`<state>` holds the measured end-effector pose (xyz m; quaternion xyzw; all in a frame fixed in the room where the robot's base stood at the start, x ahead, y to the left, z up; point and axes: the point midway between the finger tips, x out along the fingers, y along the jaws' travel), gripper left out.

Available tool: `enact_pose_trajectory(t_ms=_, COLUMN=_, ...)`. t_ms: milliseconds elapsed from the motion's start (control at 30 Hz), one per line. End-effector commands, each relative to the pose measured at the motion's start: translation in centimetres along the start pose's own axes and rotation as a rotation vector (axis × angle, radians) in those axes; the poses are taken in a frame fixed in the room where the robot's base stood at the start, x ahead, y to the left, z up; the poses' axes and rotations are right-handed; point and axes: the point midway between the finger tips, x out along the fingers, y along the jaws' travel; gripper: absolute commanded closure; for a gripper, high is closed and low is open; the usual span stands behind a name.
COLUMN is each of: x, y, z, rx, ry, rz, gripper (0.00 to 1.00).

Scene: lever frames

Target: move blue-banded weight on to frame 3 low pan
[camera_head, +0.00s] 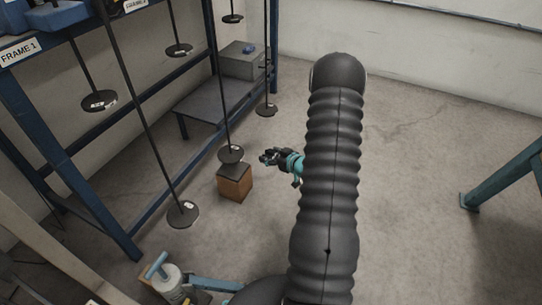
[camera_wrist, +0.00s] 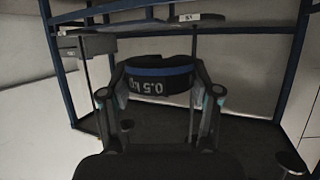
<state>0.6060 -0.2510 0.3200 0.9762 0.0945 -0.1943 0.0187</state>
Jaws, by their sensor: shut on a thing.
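The blue-banded weight (camera_wrist: 160,80) is a dark cylinder marked 0.5 kg in the wrist view. My gripper (camera_wrist: 160,92) is shut on it, one finger on each side. In the head view my gripper (camera_head: 268,157) is right of a wooden block and a hanging pan (camera_head: 231,153); the weight is not clear there. Other low pans hang on rods: a front one (camera_head: 183,213) and a far one (camera_head: 266,109). I cannot read a frame 3 sign, so I cannot tell which pan is its low one.
A blue rack carries a FRAME 1 sign (camera_head: 20,49). Higher pans (camera_head: 99,101) hang from it. A wooden block (camera_head: 235,182) stands under the middle pan. A grey box (camera_head: 243,62) and low bench (camera_head: 215,108) are behind. Floor is free to the right, up to a teal stand (camera_head: 510,178).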

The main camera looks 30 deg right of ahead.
Motion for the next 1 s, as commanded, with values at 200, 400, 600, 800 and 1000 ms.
enact_pose_trajectory(t_ms=200, x=-0.7, y=0.4, z=0.2, rx=-0.001, ry=0.002, rz=0.001, gripper=0.84)
enact_pose_trajectory(t_ms=400, x=-1.4, y=0.7, z=0.5, rx=-0.001, ry=0.002, rz=0.002, gripper=0.84)
enact_pose_trajectory(t_ms=600, x=-2.1, y=1.0, z=0.8, rx=-0.001, ry=0.002, rz=0.001, gripper=0.84)
enact_pose_trajectory(t_ms=800, x=-2.8, y=1.3, z=1.1, rx=-0.001, ry=0.001, rz=0.002, gripper=0.84)
enact_pose_trajectory(t_ms=1000, x=-3.5, y=1.7, z=1.4, rx=0.000, ry=0.001, rz=0.002, gripper=0.84)
